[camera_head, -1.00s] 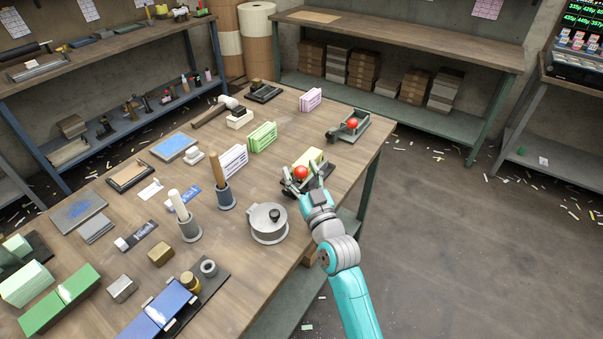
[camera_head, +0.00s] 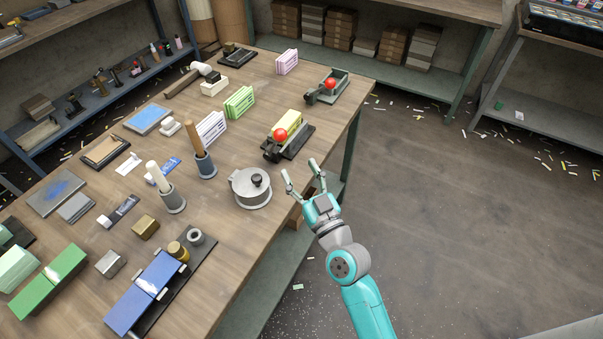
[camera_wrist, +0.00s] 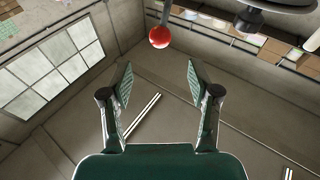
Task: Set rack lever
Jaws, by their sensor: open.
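A second red-knobbed lever (camera_head: 331,84) is on a green-grey rack (camera_head: 347,92) farther back. My gripper (camera_head: 299,170) is open and empty, in front of the nearer rack, around the table's edge and apart from the knob. In the wrist view a red ball on a rod (camera_wrist: 160,37) shows beyond the open fingertips (camera_wrist: 158,80), not between them. Which lever it is, I cannot tell for sure.
A round lidded grey pot (camera_head: 250,190) stands left of my gripper. Upright sticks in holders (camera_head: 204,164), coloured card stacks (camera_head: 238,103) and blue and green blocks (camera_head: 145,292) occupy the wooden table (camera_head: 225,255). The floor (camera_head: 450,230) on the right is open.

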